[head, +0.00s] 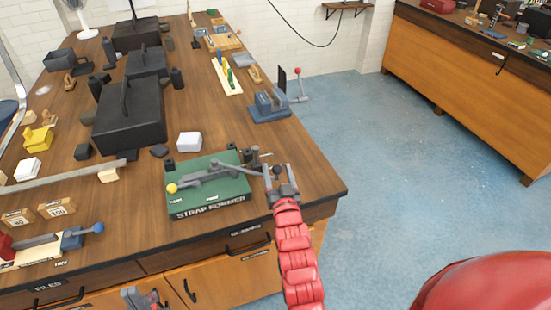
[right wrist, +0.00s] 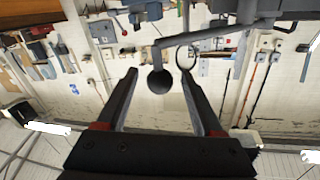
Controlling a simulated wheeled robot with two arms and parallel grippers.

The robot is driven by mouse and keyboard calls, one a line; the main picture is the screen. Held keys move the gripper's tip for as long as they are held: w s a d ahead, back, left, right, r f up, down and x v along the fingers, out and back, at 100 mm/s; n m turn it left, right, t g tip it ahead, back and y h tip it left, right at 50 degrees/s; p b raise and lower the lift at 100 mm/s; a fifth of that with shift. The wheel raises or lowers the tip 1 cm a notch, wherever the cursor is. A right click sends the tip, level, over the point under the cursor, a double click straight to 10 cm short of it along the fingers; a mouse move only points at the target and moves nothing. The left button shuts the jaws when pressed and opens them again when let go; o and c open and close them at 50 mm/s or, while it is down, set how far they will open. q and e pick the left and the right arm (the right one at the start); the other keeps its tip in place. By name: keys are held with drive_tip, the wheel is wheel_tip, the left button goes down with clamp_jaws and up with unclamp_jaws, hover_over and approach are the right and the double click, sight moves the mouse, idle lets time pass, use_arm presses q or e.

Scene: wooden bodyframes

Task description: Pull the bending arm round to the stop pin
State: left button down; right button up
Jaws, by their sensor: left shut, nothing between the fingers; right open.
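The strap former has a green base (head: 190,207) with its name on the front, at the front right of the bench. In the right wrist view the knob (right wrist: 160,80) hangs between the open fingertips, apart from both. I cannot pick out the stop pin among the small dark posts. My left gripper (head: 142,296) is shut and empty, low in front of the drawers.
A yellow knob (head: 172,188) is at the base's left end. A white block (head: 189,142) and small dark blocks stand behind. A blue-grey vice-like tool (head: 268,108) is further back at the right edge. The floor (head: 400,150) right of the bench is clear.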

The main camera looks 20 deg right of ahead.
drive_tip(key=shift+w+d+p, duration=0.2)
drive_tip(key=shift+w, duration=0.8)
drive_tip(key=shift+w+d+p, duration=0.15)
drive_tip(key=shift+w+p, duration=0.05)
drive_tip(key=shift+w, duration=0.75)
clamp_jaws()
